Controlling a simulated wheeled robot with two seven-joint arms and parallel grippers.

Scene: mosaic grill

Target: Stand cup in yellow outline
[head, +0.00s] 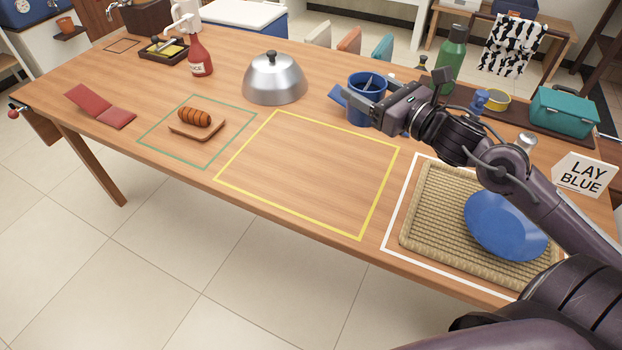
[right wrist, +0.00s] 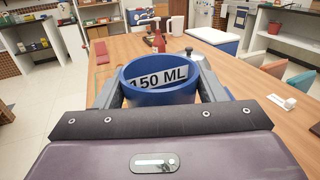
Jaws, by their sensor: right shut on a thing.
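A blue cup (head: 366,88) stands upright behind the yellow outline, near its back right corner. My right gripper (head: 362,104) is shut on it, with a finger on either side in the right wrist view (right wrist: 160,90). A white label reading "150 ML" (right wrist: 158,78) shows inside the cup's rim. I cannot tell whether the cup's base touches the table. The yellow outline (head: 381,193) on the table is empty. My left gripper is out of view.
A steel dome (head: 274,78) stands behind the yellow outline. A green outline with a bread roll on a board (head: 198,130) lies to its left. A woven mat (head: 425,200) with a blue plate (head: 503,226) lies to its right. A green bottle (head: 450,62) stands behind my right arm.

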